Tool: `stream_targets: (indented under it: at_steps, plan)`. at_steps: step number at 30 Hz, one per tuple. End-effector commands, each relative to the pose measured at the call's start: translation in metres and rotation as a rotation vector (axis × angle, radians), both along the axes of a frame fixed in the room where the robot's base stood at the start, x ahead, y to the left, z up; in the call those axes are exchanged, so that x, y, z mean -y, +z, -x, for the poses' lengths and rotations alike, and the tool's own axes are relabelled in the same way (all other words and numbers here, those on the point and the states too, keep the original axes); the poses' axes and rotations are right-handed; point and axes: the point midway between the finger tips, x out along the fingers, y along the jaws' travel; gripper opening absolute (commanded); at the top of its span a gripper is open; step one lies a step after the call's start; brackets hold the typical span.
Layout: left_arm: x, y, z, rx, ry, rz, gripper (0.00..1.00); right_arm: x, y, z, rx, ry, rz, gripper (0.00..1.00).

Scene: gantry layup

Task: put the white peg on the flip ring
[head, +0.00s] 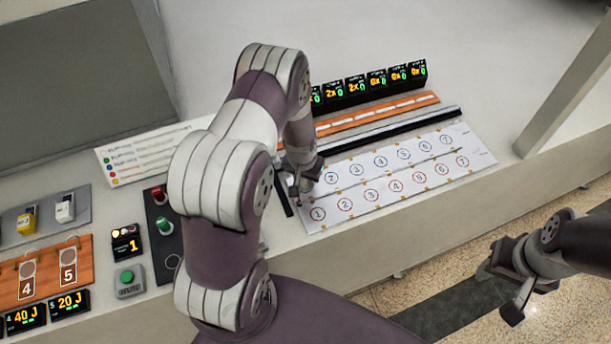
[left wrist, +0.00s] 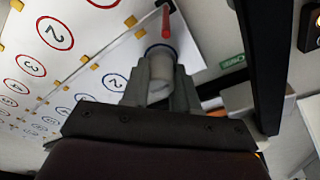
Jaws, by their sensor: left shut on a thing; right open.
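My left gripper (head: 305,182) is shut on the white peg (left wrist: 160,72), at the left end of the white sheet with numbered circles (head: 480,158). In the left wrist view the peg sits between the fingers (left wrist: 160,90), and a dark blue ring shows just beyond its end, partly hidden. The head view shows a row of blue circles above a row of red ones; the gripper covers the blue row's left end. I cannot read which mark is called the flip ring, nor tell whether the peg touches the sheet. My right gripper (head: 500,292) is open and empty, beyond the table's front edge.
A thin red rod (left wrist: 165,22) shows near the peg. A black bar (head: 390,134) and an orange strip (head: 378,116) lie behind the sheet, with several black displays (head: 357,86) further back. A black panel with red and green knobs (head: 160,225) stands left of the gripper.

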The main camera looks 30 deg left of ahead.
Motion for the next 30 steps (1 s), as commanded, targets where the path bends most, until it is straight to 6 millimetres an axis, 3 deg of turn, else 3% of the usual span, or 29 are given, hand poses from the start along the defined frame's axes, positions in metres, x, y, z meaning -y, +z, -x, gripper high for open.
stream_targets:
  at_steps: [4, 5, 6, 7, 14, 19, 30]
  plan:
    - [0.000, -0.004, 0.000, 0.000, 0.000, 0.000, 0.00, 0.000, -0.004, 0.000, 0.000, 0.000, 0.000, 0.43]
    - [0.000, -0.003, 0.000, 0.000, 0.000, 0.000, 0.38, 0.000, -0.003, 0.000, 0.000, 0.000, 0.000, 0.43]
    - [0.000, -0.002, 0.000, 0.000, 0.000, 0.000, 0.51, 0.000, -0.002, 0.000, 0.000, 0.000, 0.000, 0.43]
    - [0.000, -0.002, 0.000, -0.001, 0.000, 0.000, 0.54, 0.000, -0.002, 0.000, 0.000, 0.000, 0.000, 0.43]
    - [0.000, -0.002, 0.000, -0.001, 0.000, 0.000, 0.54, 0.000, -0.002, 0.000, 0.000, 0.000, 0.000, 0.43]
    - [0.000, 0.009, 0.001, 0.001, -0.001, 0.000, 0.54, 0.000, -0.004, 0.000, 0.000, 0.000, 0.000, 0.43]
    - [0.001, 0.093, 0.014, 0.004, 0.001, 0.000, 0.54, 0.000, -0.025, 0.000, 0.000, 0.000, 0.000, 0.43]
